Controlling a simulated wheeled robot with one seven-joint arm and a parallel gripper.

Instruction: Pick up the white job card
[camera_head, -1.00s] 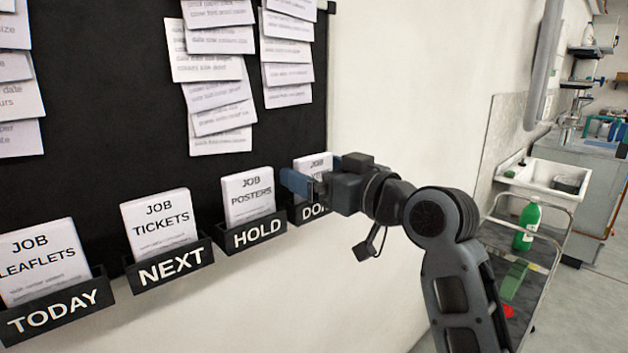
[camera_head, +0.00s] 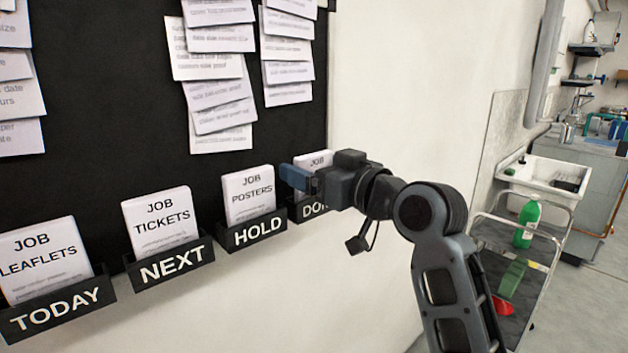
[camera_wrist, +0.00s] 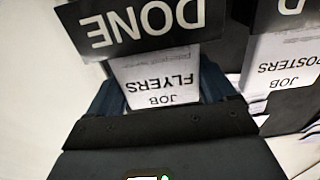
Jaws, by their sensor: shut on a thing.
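The white job card reading JOB FLYERS (camera_wrist: 165,82) stands in the pocket labelled DONE (camera_wrist: 140,25), in the wrist view upside down. In the head view the card (camera_head: 314,159) shows only its top, the rest behind my gripper. My gripper (camera_head: 304,181) is at this card, its blue fingers on either side of it. In the wrist view my gripper (camera_wrist: 160,88) is shut on the card by its side edges. The card's lower part is hidden in the pocket.
Other white job cards stand to the left: POSTERS in HOLD (camera_head: 249,192), TICKETS in NEXT (camera_head: 160,222) and LEAFLETS in TODAY (camera_head: 44,258). Paper sheets hang on the black board (camera_head: 105,120) above. A trolley with a green bottle (camera_head: 527,222) stands to the right.

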